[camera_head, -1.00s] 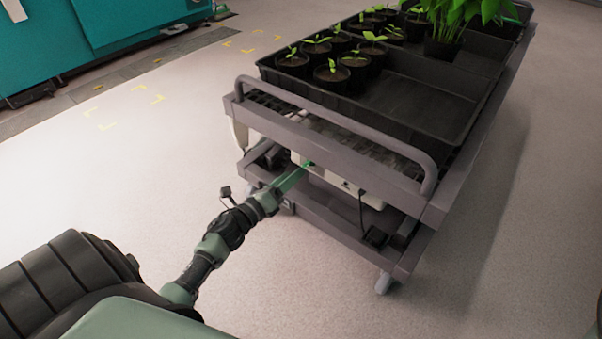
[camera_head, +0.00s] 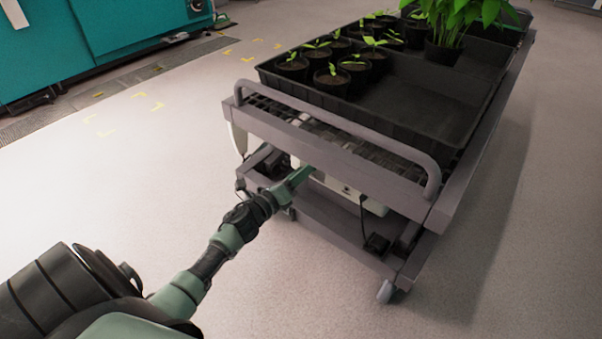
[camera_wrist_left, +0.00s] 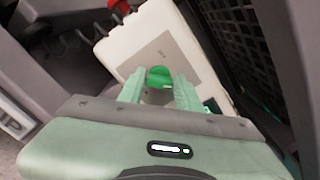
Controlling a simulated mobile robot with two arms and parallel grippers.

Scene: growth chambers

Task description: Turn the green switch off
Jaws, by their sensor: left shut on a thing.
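The green switch (camera_wrist_left: 159,77) is a small rounded knob on a grey plate on the white box. In the left wrist view it sits between the two fingers of my left gripper (camera_wrist_left: 160,90), which is shut on it. In the head view my left gripper (camera_head: 300,176) reaches the white box (camera_head: 345,190) under the cart's top shelf. There the fingers and the cart's frame hide the switch. My right gripper is in neither view.
The grey cart (camera_head: 330,150) carries a black tray (camera_head: 425,105) with several potted seedlings and a larger leafy plant (camera_head: 450,22). A red knob (camera_wrist_left: 119,6) shows at the top of the left wrist view. Open floor lies around the cart.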

